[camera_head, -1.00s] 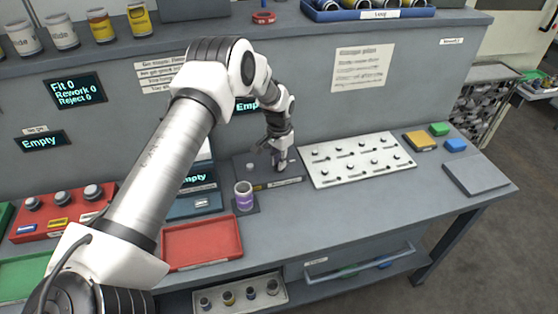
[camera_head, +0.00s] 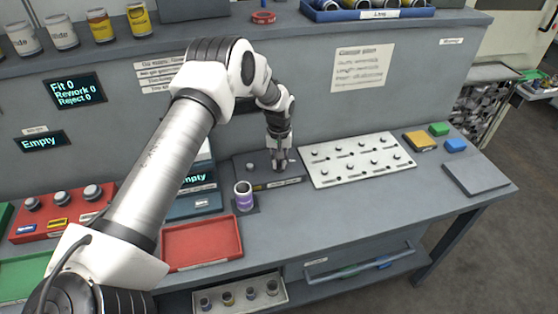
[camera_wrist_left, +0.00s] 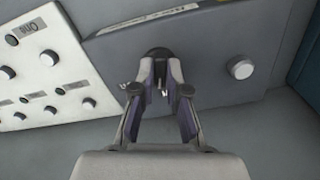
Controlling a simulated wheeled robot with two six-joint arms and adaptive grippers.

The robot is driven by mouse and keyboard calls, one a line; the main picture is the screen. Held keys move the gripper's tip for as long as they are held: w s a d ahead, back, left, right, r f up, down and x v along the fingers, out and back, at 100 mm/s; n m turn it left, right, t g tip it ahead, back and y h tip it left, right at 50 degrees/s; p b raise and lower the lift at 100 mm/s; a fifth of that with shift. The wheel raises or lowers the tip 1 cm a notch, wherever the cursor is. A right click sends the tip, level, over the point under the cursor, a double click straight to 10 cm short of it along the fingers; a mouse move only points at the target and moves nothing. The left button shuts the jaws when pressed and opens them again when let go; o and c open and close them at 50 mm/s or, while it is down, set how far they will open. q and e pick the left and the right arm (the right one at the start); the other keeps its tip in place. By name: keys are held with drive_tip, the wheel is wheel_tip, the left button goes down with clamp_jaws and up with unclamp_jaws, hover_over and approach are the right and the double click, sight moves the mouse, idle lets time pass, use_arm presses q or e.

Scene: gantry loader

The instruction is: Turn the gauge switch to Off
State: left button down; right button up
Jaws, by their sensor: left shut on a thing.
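The gauge box (camera_head: 243,173) is a low dark grey unit on the bench, left of the white knob panel. It also shows in the wrist view (camera_wrist_left: 215,45), with a printed label strip and a pale round knob (camera_wrist_left: 241,68). My left gripper (camera_head: 281,166) points down at the right part of the box. In the wrist view its fingers (camera_wrist_left: 160,80) are closed together around a dark round-topped switch (camera_wrist_left: 158,53). The fingers hide most of the switch, and I cannot read its setting. My right gripper is not in view.
A white panel (camera_head: 340,180) with several knobs lies right of the gauge box. A red tray (camera_head: 202,244) lies front left. Bench space in front of the white panel is clear.

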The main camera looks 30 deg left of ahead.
sight(279, 163)
use_arm(q)
drive_tip(key=shift+n, duration=1.6)
drive_tip(key=c, duration=1.3)
unclamp_jaws()
drive_tip(key=shift+o, duration=0.6)
drive_tip(key=shift+w+f, duration=0.1)
wheel_tip(279, 163, up, 12)
